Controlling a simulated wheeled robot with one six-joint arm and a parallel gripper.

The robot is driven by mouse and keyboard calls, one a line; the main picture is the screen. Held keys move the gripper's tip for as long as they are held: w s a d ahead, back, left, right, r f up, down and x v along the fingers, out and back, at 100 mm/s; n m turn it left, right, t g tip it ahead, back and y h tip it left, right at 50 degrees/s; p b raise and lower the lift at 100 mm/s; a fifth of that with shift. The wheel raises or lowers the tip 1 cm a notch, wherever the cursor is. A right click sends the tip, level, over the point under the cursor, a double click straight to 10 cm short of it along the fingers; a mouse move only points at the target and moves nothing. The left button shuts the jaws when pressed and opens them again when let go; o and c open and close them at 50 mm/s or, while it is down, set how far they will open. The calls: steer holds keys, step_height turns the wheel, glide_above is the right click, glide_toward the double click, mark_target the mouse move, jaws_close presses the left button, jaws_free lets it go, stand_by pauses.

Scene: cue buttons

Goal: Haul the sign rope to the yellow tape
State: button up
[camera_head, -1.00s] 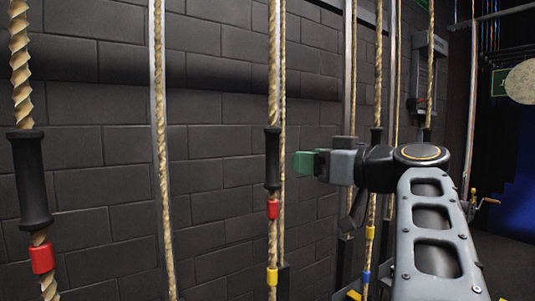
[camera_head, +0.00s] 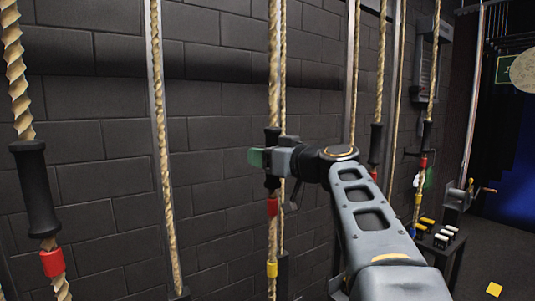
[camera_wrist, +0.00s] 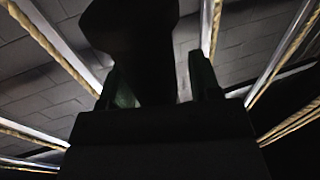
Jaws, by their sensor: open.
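Several ropes hang before the wall; I cannot tell by a label which is the sign rope. My gripper (camera_head: 262,157) is at the middle rope (camera_head: 273,70), level with its black handle (camera_head: 272,182). In the wrist view the handle (camera_wrist: 135,40) shows as a dark shape between the two fingers (camera_wrist: 163,88). The jaws are open; the handle looks between them, and contact cannot be told. Red tape (camera_head: 272,207) is just below the handle, and yellow tape (camera_head: 272,269) is lower on the same rope. My gripper and forearm hide part of the handle.
A near left rope (camera_head: 17,75) has a black handle (camera_head: 35,188) and red tape (camera_head: 52,263). A plain rope (camera_head: 162,150) hangs left of the middle one. More ropes, a low table (camera_head: 440,243) with small blocks and a crank (camera_head: 462,193) are at right.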

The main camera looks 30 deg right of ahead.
mark_target(275, 286)
jaws_close()
steer(key=shift+d, duration=0.1)
stand_by(0.4)
steer(key=shift+f, duration=0.15)
step_height(275, 286, down, 34)
steer(key=b, duration=4)
jaws_free()
steer(key=v, duration=1.3)
steer(key=shift+s, duration=0.45)
